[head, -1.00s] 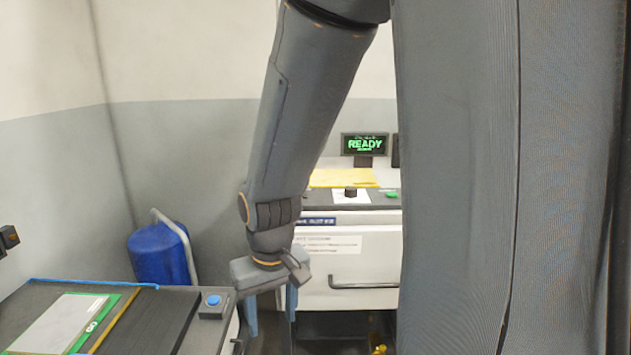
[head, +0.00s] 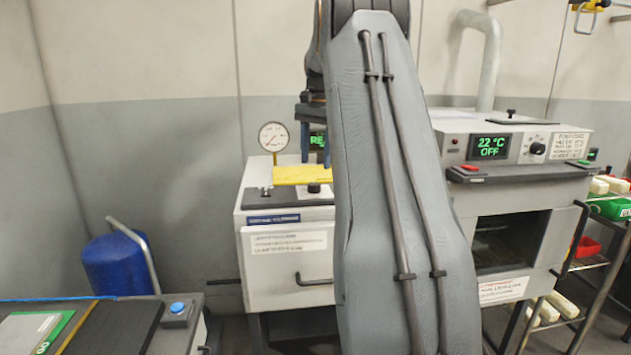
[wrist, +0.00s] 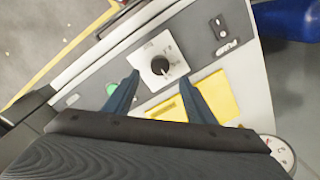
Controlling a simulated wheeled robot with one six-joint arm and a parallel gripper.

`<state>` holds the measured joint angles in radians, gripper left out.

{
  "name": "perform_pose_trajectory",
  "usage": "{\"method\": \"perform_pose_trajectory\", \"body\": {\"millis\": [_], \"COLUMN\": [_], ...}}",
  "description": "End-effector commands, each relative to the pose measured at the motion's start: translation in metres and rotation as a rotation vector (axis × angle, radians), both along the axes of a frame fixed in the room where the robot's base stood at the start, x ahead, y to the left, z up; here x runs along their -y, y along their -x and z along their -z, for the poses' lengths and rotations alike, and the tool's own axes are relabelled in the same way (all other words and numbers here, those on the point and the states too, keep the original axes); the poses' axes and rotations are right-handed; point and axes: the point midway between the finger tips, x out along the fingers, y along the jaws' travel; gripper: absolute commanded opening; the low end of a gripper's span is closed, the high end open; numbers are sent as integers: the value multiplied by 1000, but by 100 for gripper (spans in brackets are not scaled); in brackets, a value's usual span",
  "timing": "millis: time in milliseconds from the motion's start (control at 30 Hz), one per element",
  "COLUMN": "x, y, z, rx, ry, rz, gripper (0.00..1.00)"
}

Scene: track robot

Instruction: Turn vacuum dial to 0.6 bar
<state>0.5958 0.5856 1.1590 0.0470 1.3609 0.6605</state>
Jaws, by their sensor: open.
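The black vacuum dial (head: 314,187) sits on the front top panel of the white vacuum cabinet (head: 262,287), partly behind my arm. In the wrist view the dial (wrist: 160,66) is a round black knob with a light mark on a white plate; its scale is too small to read. My gripper (head: 316,160) is above and behind the dial in the head view, with blue fingers pointing down. In the wrist view my gripper (wrist: 158,78) is open and empty, with the fingertips on either side of the dial's image. I cannot tell the height gap.
A round gauge (head: 273,137) stands behind a yellow plate (head: 300,174). A PUMP switch (wrist: 221,25) and a green button (wrist: 110,88) flank the dial. An oven (head: 520,150) stands right, a blue drum (head: 115,263) left.

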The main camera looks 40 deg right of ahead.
Motion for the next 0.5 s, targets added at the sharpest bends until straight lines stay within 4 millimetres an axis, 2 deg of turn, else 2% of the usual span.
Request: {"method": "perform_pose_trajectory", "body": {"millis": [167,500], "x": [2,1], "y": [1,-3], "z": [15,63], "rx": [-4,-2], "ry": [-3,-2], "rz": [9,6], "gripper": [50,50]}}
